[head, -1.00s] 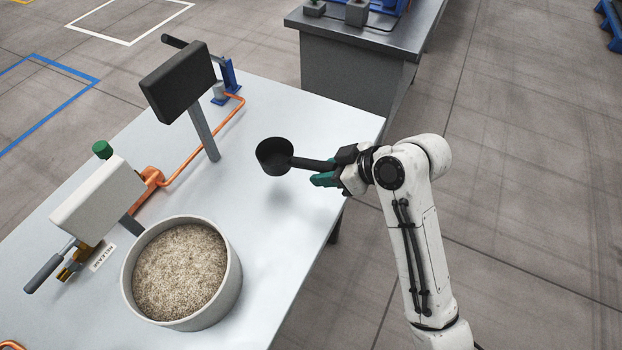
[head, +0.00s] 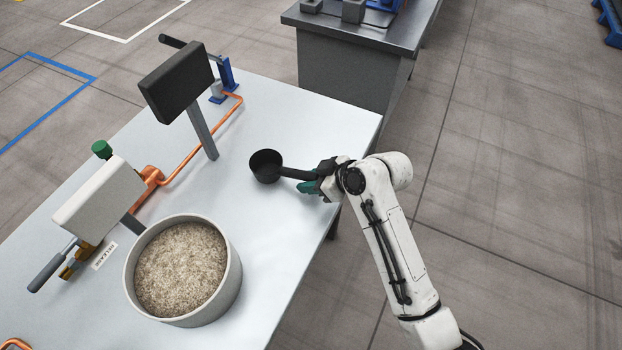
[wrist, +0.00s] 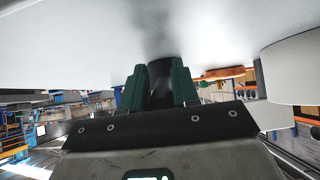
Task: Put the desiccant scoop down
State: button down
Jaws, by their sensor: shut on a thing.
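The desiccant scoop (head: 266,166) is black with a round cup and a straight handle. My gripper (head: 308,181) is shut on the end of its handle, near the table's right edge. The cup points left and is low over the white table top (head: 262,225); I cannot tell whether it touches.
A round grey tub (head: 232,285) of beige granules stands at the front left. A black panel on a post (head: 180,82), a white panel (head: 98,197) and an orange hose (head: 198,146) are farther left. The table around the scoop is clear.

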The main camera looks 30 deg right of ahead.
jog(key=c, duration=0.8)
grip_release()
jog(key=shift+c, duration=0.2)
jog(key=v, duration=1.2)
jog(key=s+d+f+m+g+h, duration=0.1)
jog(key=s+f+m+g+h, duration=0.2)
jog(key=s+f, duration=0.3)
jog(key=s+d+f+m+g+h, duration=0.1)
jog(key=s+f+m+g+h, duration=0.2)
jog(key=s, duration=1.3)
notch_tip(320, 180, down, 3)
jog(key=shift+f+m+g+b, duration=0.15)
jog(key=shift+m+g+b, duration=0.3)
jog(key=shift+m, duration=0.35)
jog(key=shift+d, duration=0.1)
